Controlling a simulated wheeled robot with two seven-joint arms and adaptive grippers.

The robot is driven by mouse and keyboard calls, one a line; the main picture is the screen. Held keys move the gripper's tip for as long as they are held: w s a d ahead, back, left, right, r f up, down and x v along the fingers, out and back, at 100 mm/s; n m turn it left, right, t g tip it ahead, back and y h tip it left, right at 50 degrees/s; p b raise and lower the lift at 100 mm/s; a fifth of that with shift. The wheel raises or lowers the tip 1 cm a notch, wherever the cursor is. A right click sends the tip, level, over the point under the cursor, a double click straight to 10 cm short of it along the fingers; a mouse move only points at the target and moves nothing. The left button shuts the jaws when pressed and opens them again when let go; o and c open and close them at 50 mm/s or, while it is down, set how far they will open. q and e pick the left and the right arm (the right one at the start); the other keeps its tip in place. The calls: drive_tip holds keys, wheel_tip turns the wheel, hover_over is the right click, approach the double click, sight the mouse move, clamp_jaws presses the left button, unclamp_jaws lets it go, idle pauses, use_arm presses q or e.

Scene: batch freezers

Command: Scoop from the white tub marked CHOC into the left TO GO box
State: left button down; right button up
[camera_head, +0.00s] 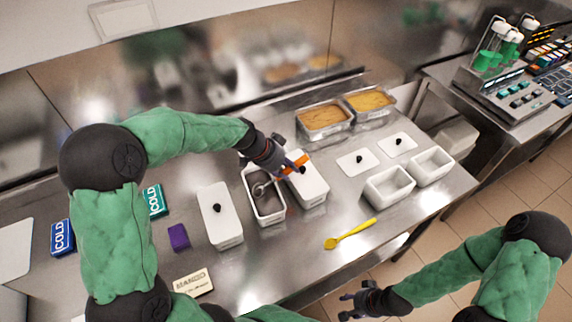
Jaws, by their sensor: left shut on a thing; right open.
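My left gripper (277,163) is shut on a scoop with an orange handle (299,161). The scoop's metal bowl (259,189) is over or inside an uncovered white tub (281,213); I cannot tell whether it touches the contents. The tub's inside looks grey and dark, and no CHOC mark is readable. White lidded tubs stand on its left (223,227) and right (313,187). Two empty white containers (388,187) (432,166) stand at the right; no TO GO mark is readable on them. My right gripper (362,301) is open and empty, in front of the counter.
A yellow spoon (350,234) lies near the counter's front edge. Two metal pans (325,119) (370,103) with orange-brown contents stand at the back. Two white lids (357,162) (399,145) lie before them. COLD boxes (62,237) (154,201), a purple block (179,237) and a MANGO sign (193,283) are left.

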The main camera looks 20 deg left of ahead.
sight(297, 164)
use_arm(q)
drive_tip(key=shift+w+d+f+p, duration=0.1)
drive_tip(key=shift+d+f+p, duration=0.1)
drive_tip(key=shift+p, duration=1.05)
drive_tip(key=shift+w+r+p, duration=0.1)
drive_tip(key=shift+r+p, duration=0.6)
drive_tip(key=shift+r, duration=1.25)
drive_tip(key=p, duration=0.3)
drive_tip(key=g+y+p, duration=0.1)
drive_tip(key=p, duration=0.2)
drive_tip(key=shift+w+d+r, duration=0.1)
drive_tip(key=shift+w+d, duration=0.15)
drive_tip(key=shift+d, duration=0.05)
drive_tip(key=shift+w+d+g+y+p, duration=0.25)
drive_tip(key=shift+g+y+p, duration=0.45)
drive_tip(key=shift+p, duration=1.7)
drive_tip(key=shift+w+d+g+y+p, duration=0.25)
drive_tip(key=shift+g+y+p, duration=0.1)
drive_tip(key=shift+g+y, duration=0.05)
drive_tip(key=shift+d, duration=0.1)
